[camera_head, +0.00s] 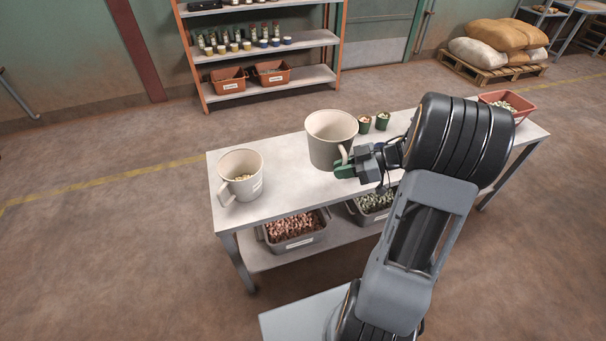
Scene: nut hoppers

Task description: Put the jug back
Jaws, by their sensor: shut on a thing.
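A large beige jug (331,133) is upright at the middle of the white table (292,188), its handle toward the right front. My gripper (346,168) is shut on the jug's handle; my gripper and wrist hide part of it. I cannot tell whether the jug's base touches the table. A second, smaller beige jug (241,176) stands at the table's left end, with pale nuts inside and its handle toward the left.
Two small green cups (364,124) stand behind my wrist. A red bin (508,106) sits at the table's far right. Bins of nuts (296,230) rest on the lower shelf. The tabletop between the jugs is clear.

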